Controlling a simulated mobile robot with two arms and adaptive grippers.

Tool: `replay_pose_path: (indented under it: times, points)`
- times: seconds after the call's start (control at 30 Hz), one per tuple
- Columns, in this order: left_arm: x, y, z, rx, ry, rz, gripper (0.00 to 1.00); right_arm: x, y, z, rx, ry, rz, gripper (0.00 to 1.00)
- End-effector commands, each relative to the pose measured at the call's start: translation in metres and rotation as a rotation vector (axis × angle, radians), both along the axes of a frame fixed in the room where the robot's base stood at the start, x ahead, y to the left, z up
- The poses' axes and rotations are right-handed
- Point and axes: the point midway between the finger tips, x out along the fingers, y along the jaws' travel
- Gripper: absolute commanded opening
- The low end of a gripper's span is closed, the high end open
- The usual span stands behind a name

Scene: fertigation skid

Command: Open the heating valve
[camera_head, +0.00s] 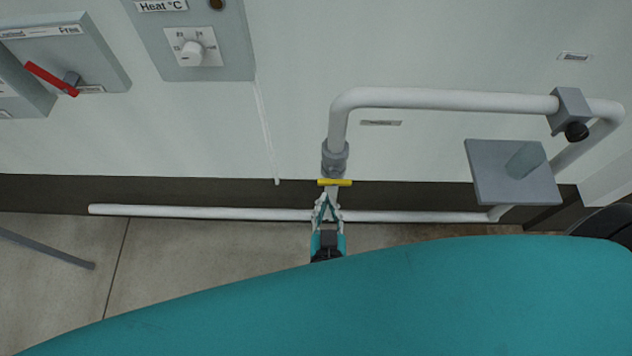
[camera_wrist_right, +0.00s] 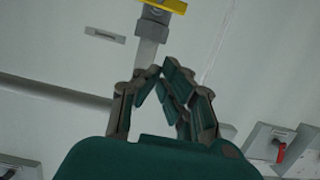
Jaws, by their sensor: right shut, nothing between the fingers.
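A valve with a yellow handle (camera_head: 335,182) sits at the lower end of the white bent pipe, under a grey collar (camera_head: 335,158). The handle lies crosswise to the vertical pipe. In the right wrist view the yellow handle (camera_wrist_right: 165,5) is at the top edge, partly cut off, with a grey metal piece (camera_wrist_right: 150,42) below it. My right gripper (camera_head: 328,203) is just below the handle in the head view. In the right wrist view its fingertips (camera_wrist_right: 158,73) are closed together and empty, close to the grey piece; contact cannot be told. My left gripper is not in view.
The white bent pipe (camera_head: 440,98) runs along the wall. A horizontal pipe (camera_head: 200,212) runs low behind my right gripper. A grey plate (camera_head: 512,173) juts out at the right. A Heat °C dial (camera_head: 191,54) and a red switch lever (camera_head: 51,78) are at upper left.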

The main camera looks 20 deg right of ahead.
Motion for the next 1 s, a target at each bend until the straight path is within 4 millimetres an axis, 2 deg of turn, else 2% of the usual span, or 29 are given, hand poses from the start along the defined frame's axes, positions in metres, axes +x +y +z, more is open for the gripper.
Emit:
replay_pose_path:
  times: [0.33, 0.47, 0.57, 0.97, 1.0]
  points:
    - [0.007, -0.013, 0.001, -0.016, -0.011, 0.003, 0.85, 0.0, -0.001, 0.003, 0.0, 0.0, -0.008, 0.0]
    - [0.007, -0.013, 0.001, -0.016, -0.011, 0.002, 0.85, 0.006, -0.003, 0.002, -0.001, -0.002, -0.008, 0.0]
    - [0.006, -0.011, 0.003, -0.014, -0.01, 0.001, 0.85, 0.019, -0.007, -0.001, -0.002, -0.003, -0.008, 0.0]
    - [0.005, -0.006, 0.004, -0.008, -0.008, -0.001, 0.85, 0.097, -0.029, -0.021, -0.002, -0.004, -0.008, 0.0]
    - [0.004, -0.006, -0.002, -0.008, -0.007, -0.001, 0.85, 0.095, -0.029, -0.033, -0.003, 0.002, -0.005, 0.0]
